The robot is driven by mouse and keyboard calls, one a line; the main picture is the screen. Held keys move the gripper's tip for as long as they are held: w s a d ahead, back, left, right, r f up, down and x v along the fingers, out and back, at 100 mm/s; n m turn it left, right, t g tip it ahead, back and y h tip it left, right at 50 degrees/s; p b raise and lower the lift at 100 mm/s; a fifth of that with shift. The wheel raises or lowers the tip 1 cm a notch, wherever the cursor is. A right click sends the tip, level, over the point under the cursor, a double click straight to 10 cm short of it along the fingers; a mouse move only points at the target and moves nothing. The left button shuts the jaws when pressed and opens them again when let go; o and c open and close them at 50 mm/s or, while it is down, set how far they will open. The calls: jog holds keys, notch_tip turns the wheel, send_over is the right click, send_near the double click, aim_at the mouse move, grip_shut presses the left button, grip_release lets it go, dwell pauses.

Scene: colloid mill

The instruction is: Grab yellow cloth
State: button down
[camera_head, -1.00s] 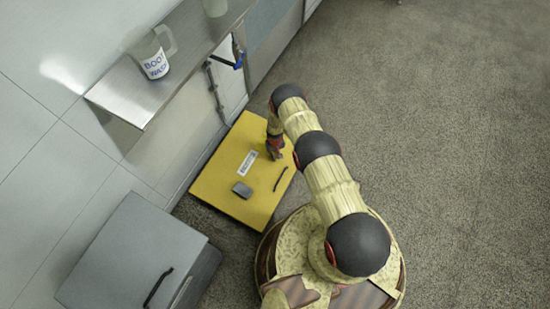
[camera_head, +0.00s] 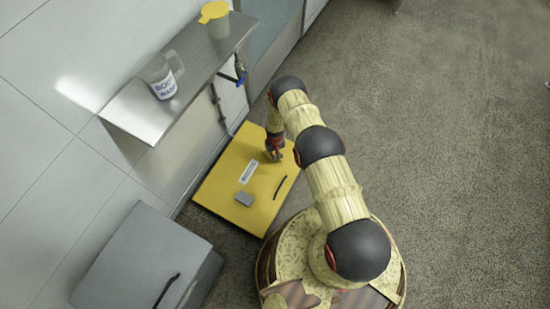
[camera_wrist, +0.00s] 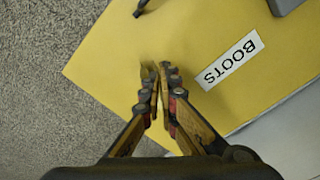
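A yellow item (camera_head: 213,12) sits on top of a grey container at the far end of the metal shelf in the head view. Whether it is a cloth or a lid is too small to tell. My gripper (camera_head: 274,154) is far from it, pointing down at the top of a yellow box (camera_head: 222,183) on the floor. In the wrist view my gripper (camera_wrist: 160,75) has its fingers close together, with nothing clear between them. The box (camera_wrist: 110,50) lies below the fingertips; contact with it cannot be told.
The box has a BOOTS label (camera_wrist: 230,61), a grey latch and a dark handle (camera_head: 281,187). A BOOT WASH jug (camera_head: 160,77) stands on the metal shelf (camera_head: 140,116). A grey cabinet (camera_head: 135,255) is at lower left. The floor at right is clear.

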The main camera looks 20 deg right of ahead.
jog(key=shift+r, duration=0.1)
notch_tip(320, 180, up, 9)
jog(key=p, duration=0.5)
jog(key=shift+r, duration=0.1)
